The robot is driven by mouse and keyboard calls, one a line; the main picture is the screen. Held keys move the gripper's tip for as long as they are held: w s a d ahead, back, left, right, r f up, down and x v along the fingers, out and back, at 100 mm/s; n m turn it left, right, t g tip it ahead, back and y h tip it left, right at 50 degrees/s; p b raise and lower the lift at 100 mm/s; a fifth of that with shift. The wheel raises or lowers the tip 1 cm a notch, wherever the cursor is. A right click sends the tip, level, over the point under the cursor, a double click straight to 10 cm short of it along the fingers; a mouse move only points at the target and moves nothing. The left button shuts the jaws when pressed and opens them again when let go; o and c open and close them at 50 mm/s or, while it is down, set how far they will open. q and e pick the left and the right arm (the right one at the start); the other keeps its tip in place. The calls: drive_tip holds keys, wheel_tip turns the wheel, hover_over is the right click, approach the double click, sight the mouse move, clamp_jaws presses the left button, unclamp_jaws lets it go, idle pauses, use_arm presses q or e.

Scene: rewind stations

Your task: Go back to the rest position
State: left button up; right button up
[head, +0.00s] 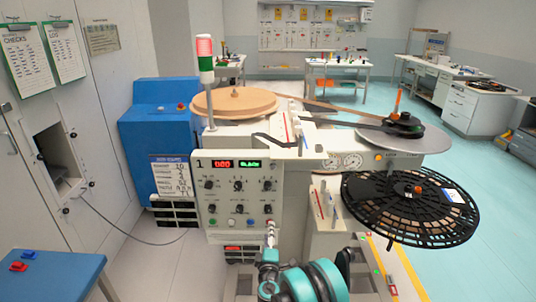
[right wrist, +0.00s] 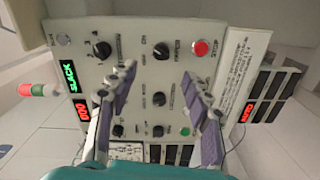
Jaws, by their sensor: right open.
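My right gripper (head: 271,236) is in front of the lower right part of the rewind station's control panel (head: 222,200). In the right wrist view my right gripper (right wrist: 158,82) has its two fingers spread apart, with nothing between them. The panel (right wrist: 142,28) lies beyond the fingers, with black knobs, a red button (right wrist: 201,48) and a green button (right wrist: 184,131). Its green display (right wrist: 73,77) reads SLACK. Whether a fingertip touches the panel I cannot tell. My left gripper is not in view.
The station carries a tan reel (head: 235,103), a grey reel (head: 420,140) and a black perforated reel (head: 410,205) jutting out at the right. A blue cabinet (head: 155,120) stands behind left. A blue table (head: 50,275) is at the lower left.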

drive_tip(key=s+d+r+m+g+h, duration=0.3)
drive_tip(key=d+r+m, duration=0.2)
drive_tip(key=d+r, duration=0.45)
drive_tip(key=s+d+r+m+g, duration=0.3)
drive_tip(key=s+d+r+m, duration=0.2)
drive_tip(key=s+d, duration=0.4)
drive_tip(key=s+f+m+g+y, duration=0.1)
drive_tip(key=s+f+m+g, duration=0.1)
drive_tip(key=s, duration=1.1)
drive_tip(key=s+a+f+m+g+y, duration=0.1)
drive_tip(key=s+f+m+g+y, duration=0.1)
drive_tip(key=s, duration=1.2)
drive_tip(key=shift+f+m+g, duration=0.4)
drive_tip(key=shift+m+g, duration=0.1)
drive_tip(key=shift+m, duration=0.4)
drive_tip(key=shift+a, duration=0.1)
